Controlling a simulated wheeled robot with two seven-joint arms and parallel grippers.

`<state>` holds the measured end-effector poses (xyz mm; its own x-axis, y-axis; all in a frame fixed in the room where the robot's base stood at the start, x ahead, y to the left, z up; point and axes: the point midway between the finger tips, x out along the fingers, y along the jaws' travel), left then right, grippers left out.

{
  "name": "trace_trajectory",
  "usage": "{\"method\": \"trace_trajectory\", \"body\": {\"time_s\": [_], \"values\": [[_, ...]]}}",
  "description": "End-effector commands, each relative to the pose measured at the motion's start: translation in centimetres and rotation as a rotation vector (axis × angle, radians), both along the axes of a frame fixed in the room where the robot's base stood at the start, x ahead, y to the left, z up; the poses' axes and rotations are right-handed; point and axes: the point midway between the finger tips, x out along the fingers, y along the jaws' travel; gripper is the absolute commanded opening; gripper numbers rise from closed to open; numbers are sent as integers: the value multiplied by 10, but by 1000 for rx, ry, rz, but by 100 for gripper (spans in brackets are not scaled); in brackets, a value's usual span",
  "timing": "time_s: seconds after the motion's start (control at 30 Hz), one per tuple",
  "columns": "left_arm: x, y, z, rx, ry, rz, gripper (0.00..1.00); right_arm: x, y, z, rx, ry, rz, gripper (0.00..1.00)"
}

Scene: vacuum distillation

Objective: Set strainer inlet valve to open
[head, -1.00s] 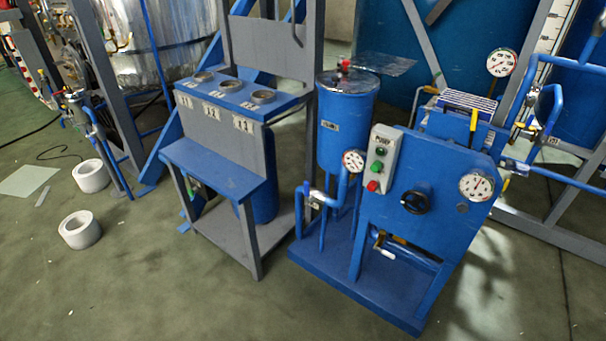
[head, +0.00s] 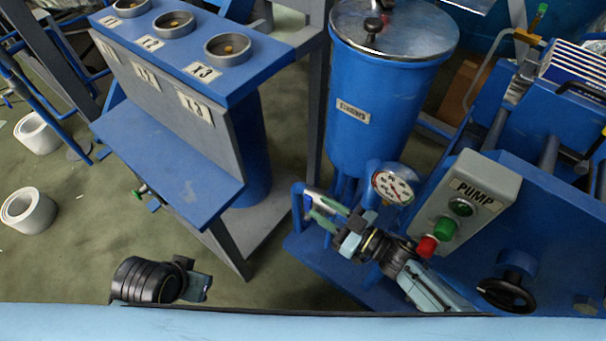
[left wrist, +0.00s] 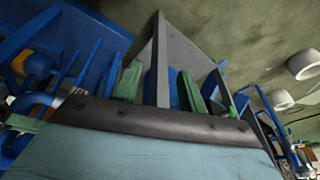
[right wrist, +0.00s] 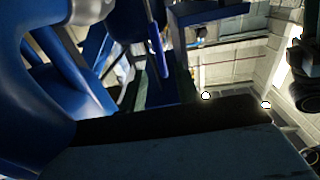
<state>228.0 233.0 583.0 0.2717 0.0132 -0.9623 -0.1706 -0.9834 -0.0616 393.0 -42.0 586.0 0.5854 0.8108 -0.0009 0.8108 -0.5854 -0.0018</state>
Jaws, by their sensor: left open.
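The strainer is a blue tank (head: 388,110) with a shiny lid, in the middle of the head view. A gauge (head: 392,186) sits low on its front. The bent blue inlet pipe (head: 297,203) stands to its lower left. My right gripper (head: 318,208) is beside this pipe with its greenish fingers apart. The inlet valve's handle is not clear there, and contact cannot be told. In the right wrist view blue pipework (right wrist: 155,55) shows beyond the fingers. My left gripper (head: 205,288) is low in the head view, away from the strainer; its fingers (left wrist: 160,90) are apart and empty.
The pump box (head: 477,205) with green and red buttons stands close right of my right arm, above a black handwheel (head: 506,294). A blue stand (head: 165,165) with cups marked X1 to X3 is at left. White rings (head: 29,209) lie on the floor.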

Motion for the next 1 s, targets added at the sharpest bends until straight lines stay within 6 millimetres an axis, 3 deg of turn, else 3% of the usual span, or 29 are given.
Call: {"method": "trace_trajectory", "body": {"time_s": [0.4,0.87,1.0], "values": [[-8,-11,42,-29,-32,2,42,34,46,-1,2,0,-1,32],[-11,-13,56,-36,-41,3,42,42,57,0,-1,1,-2,32],[-11,-13,56,-36,-41,3,42,42,57,0,0,1,-3,17]]}}
